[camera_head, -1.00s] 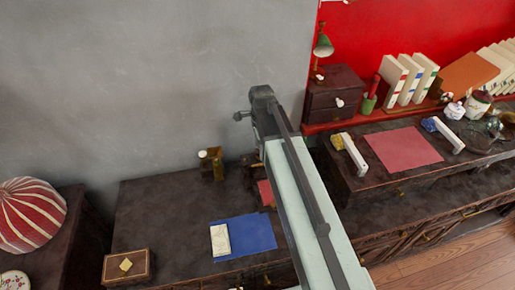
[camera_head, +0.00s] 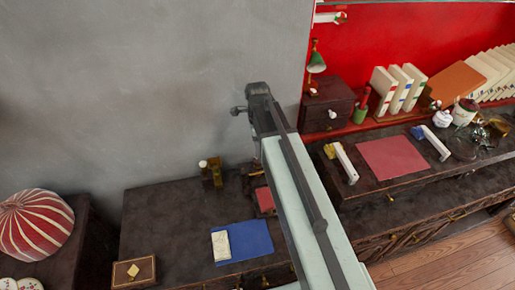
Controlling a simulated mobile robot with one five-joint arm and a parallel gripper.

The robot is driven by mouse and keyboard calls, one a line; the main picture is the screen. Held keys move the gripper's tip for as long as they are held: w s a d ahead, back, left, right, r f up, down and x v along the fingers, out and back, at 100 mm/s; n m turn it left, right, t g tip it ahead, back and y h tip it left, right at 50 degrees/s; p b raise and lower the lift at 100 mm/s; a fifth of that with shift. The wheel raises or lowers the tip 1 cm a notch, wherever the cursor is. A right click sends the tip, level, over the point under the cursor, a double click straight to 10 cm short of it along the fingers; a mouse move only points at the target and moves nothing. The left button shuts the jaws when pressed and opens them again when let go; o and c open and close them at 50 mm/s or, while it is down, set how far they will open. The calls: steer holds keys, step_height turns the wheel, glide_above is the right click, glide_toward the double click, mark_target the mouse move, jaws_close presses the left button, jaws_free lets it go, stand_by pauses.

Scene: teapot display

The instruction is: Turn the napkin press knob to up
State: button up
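A small brass-coloured stand with a white round knob (camera_head: 203,163) stands at the back of the dark left cabinet, near the grey wall. It may be the napkin press, but I cannot tell for sure, nor which way the knob is turned. My pale arm (camera_head: 305,205) with its dark rail rises through the middle of the view and hides part of the cabinets behind it. My gripper's fingers do not show in this view.
A blue cloth (camera_head: 252,238) with a white folded piece (camera_head: 221,245) and a small box (camera_head: 134,271) lie on the left cabinet (camera_head: 165,220). A striped dome (camera_head: 36,225) stands far left. White-handled items (camera_head: 346,163) flank a red mat (camera_head: 392,157) on the right cabinet.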

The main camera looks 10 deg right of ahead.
mark_target(258, 162)
steer(key=m, duration=0.3)
step_height(258, 162, down, 8)
steer(key=b, duration=0.8)
steer(key=shift+r, duration=0.1)
jaws_close()
